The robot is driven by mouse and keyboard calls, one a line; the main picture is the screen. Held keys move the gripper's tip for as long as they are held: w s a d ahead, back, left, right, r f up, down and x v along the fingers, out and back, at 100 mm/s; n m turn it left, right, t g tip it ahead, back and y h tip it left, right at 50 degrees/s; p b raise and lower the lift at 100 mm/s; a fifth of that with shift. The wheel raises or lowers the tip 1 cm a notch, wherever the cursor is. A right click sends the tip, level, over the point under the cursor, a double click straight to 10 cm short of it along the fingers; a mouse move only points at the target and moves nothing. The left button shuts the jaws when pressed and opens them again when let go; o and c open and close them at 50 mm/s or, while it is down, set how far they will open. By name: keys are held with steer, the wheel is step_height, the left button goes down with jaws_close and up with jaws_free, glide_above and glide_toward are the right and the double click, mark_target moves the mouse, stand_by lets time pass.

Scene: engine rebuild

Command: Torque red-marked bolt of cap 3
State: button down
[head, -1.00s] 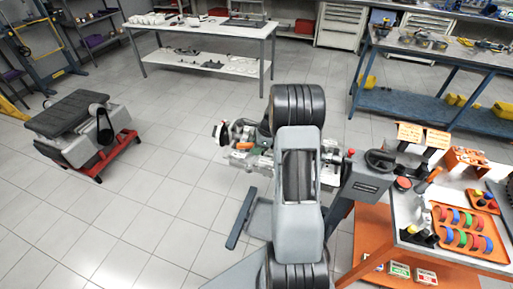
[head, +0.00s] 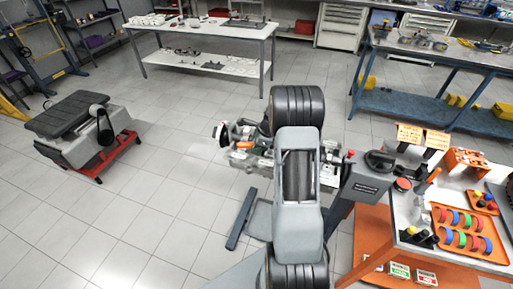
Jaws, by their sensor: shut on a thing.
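The engine (head: 240,158) stands on a stand in the middle of the head view, partly covered by my arm. A pale disc with a dark edge (head: 222,135) shows at its left end. An orange part (head: 244,145) shows on top of the engine; I cannot tell what it is. My arm reaches over the right side of the engine and hides much of it. My gripper is hidden behind my own arm links. Cap 3, its red-marked bolt and any torque tool cannot be made out at this size.
A bench with an orange tray (head: 438,211) of coloured half-rings stands at the right. A grey unit on a red trolley (head: 115,150) is at the left. A white table (head: 150,33) and a blue bench (head: 380,98) stand behind.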

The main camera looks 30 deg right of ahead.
steer(key=shift+w+d+m+t+h+p, duration=0.25)
steer(key=shift+w+d+m+p, duration=0.4)
steer(key=shift+w+d+m, duration=0.3)
steer(key=shift+w+d+m+t+h+p, duration=0.25)
steer(key=shift+w+d+m+p, duration=0.45)
steer(key=shift+w, duration=0.35)
stand_by(6.0)
